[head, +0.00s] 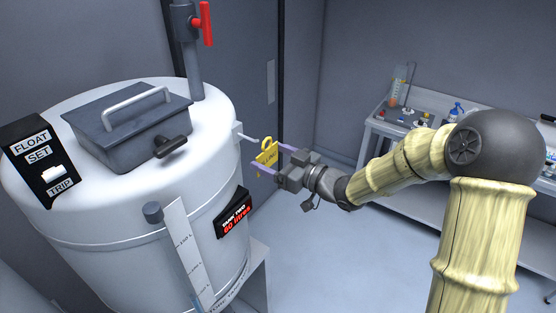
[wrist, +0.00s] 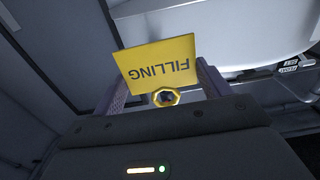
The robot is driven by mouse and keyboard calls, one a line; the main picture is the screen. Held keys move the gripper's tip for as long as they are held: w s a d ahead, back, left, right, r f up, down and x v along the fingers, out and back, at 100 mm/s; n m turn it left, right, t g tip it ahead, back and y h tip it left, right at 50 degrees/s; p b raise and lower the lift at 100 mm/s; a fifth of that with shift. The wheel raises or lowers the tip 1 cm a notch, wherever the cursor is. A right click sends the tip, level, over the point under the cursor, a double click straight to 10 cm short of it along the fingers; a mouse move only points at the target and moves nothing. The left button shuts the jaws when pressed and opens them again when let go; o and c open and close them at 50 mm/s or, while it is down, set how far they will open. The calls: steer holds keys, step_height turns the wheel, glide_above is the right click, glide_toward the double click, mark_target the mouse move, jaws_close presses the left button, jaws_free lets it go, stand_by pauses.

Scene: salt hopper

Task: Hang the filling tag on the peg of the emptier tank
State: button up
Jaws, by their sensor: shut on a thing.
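The yellow filling tag (head: 266,157), with a ring at its top, is held between the purple fingers of my gripper (head: 268,159). In the wrist view the tag (wrist: 157,65) reads FILLING upside down, and its ring (wrist: 166,97) is near the palm. A pale peg (head: 249,139) sticks out from the side of the white tank (head: 110,235). The tag's ring is close to the peg's tip; I cannot tell whether they touch. The tank's display (head: 233,214) reads TANK TWO, 60 litres. The other tank is not clearly in view.
A grey lidded hatch (head: 128,117) and a red-handled valve pipe (head: 195,45) are on top of the tank. A FLOAT SET/TRIP panel (head: 43,160) is at left. A bench (head: 385,127) with lab items stands behind my arm. Open floor lies below my gripper.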

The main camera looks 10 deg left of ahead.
steer(key=shift+x, duration=2.45)
steer(key=shift+w+a+f+b, duration=0.25)
steer(key=shift+a+f+b, duration=0.15)
steer(key=shift+a, duration=0.25)
steer(key=shift+r, duration=0.1)
steer(key=o, duration=1)
